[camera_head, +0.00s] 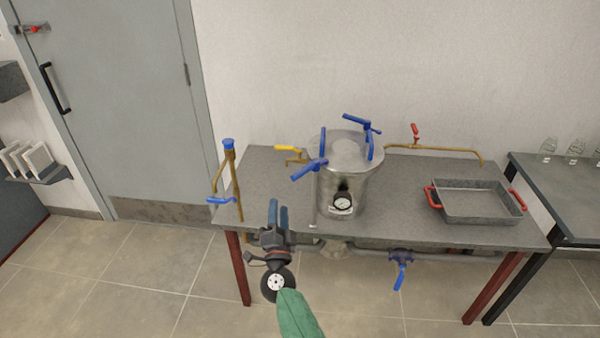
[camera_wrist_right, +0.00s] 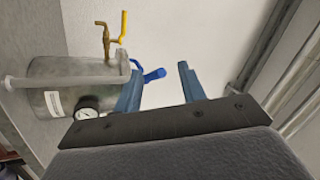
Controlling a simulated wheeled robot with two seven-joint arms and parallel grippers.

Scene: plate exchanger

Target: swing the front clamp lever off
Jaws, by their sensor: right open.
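A steel vessel (camera_head: 340,185) with a round lid stands on the grey table, with a pressure gauge (camera_head: 342,201) on its front. Blue clamp levers sit around its lid rim. The front lever (camera_head: 308,170) sticks out to the left from the near-left rim. Another blue lever (camera_head: 358,122) is at the back. A blue lever also shows beside the vessel in the right wrist view (camera_wrist_right: 154,75). My right gripper (camera_head: 278,214) is open and empty, at the table's front edge, left of the vessel and apart from the front lever. My left gripper is not in view.
A brass pipe with a blue handle (camera_head: 221,200) rises at the table's left end. A yellow-handled tap (camera_head: 290,149) is behind the vessel, a red-handled tap (camera_head: 415,135) right of it. A grey tray (camera_head: 478,202) with red handles stands at right.

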